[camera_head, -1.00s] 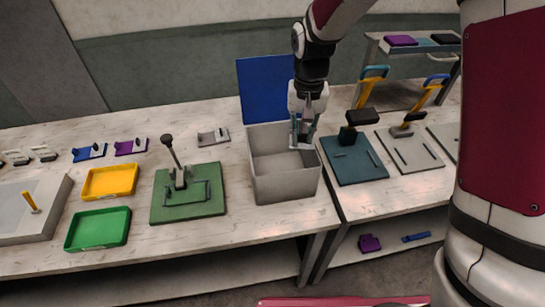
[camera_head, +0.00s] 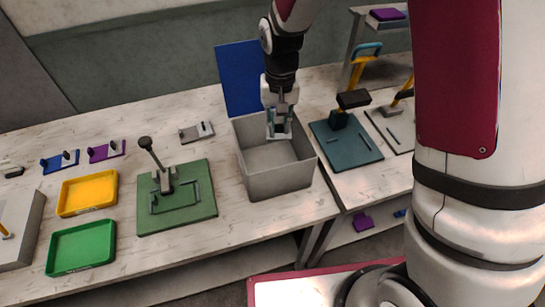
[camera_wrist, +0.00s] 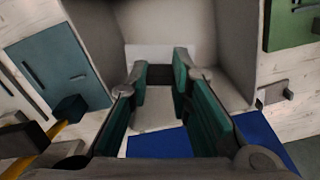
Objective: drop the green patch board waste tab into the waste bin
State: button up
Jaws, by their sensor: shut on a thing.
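The waste bin (camera_head: 277,182) is an open grey box on the bench, with a blue upright panel (camera_head: 240,82) behind it. My gripper (camera_head: 279,134) hangs pointing down over the back middle of its opening. In the wrist view, my gripper's teal finger pads (camera_wrist: 160,80) are a little apart, shut on a small dark piece, the waste tab (camera_wrist: 160,75). Its colour and outline are hard to tell. The bin's pale inner wall (camera_wrist: 190,25) shows beyond the fingertips. A green plate (camera_head: 205,208) with a lever stands left of the bin.
A yellow tray (camera_head: 89,210) and a green tray (camera_head: 82,265) lie at the left. A teal press with a dark handle (camera_head: 360,157) stands close right of the bin. A small grey fixture (camera_head: 196,133) sits behind the green plate. Bench between trays and bin is partly clear.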

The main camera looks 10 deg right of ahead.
jog(key=shift+f, duration=0.7)
jog(key=o, duration=0.8)
jog(key=shift+o, duration=0.2)
notch_tip(320, 180, up, 12)
jog(key=shift+s, duration=0.1)
